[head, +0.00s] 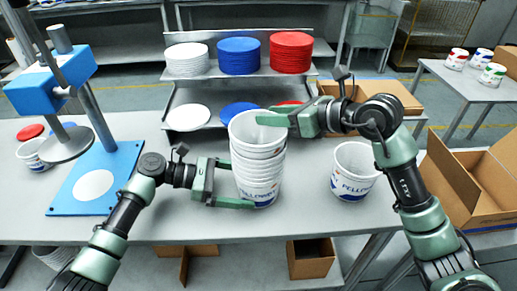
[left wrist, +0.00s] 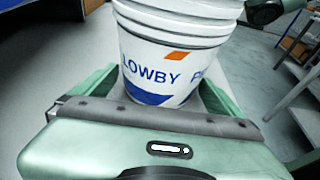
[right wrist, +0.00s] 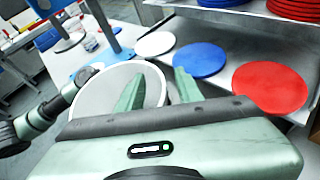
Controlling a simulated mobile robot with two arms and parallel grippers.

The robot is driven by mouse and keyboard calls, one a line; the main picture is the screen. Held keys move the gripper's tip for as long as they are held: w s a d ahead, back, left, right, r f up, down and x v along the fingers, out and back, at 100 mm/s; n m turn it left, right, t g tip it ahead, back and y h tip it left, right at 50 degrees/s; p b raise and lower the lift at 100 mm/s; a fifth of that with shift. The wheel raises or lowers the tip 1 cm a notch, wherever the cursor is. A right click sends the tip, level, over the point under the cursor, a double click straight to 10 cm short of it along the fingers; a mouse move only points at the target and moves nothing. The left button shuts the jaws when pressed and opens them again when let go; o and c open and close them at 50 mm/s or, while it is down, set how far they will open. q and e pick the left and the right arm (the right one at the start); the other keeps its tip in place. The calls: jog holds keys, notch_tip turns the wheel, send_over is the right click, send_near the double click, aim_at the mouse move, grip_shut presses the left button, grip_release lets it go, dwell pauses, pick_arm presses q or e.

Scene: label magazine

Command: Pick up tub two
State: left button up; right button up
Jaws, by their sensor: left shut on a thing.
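A stack of white tubs (head: 258,165) with blue and orange print stands upright mid-table. My left gripper (head: 236,184) is shut around the stack's lowest tub (left wrist: 160,75), one finger on each side. My right gripper (head: 272,119) is at the stack's top rim. In the right wrist view its fingers are apart, one inside the mouth of the top tub (right wrist: 95,95), one outside, with the rim between them. A single white tub (head: 353,172) stands upright on the table to the right. No number shows, so I cannot tell which is tub two.
A rack behind holds white (head: 187,60), blue (head: 239,58) and red lids (head: 291,53), with loose lids below. A blue press (head: 95,185) stands at left, with a tub (head: 33,152) beyond it. An open cardboard box (head: 470,185) is at right. Lidded tubs stand on a far table.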

jog(key=shift+c, duration=0.4)
grip_shut()
dwell(0.9)
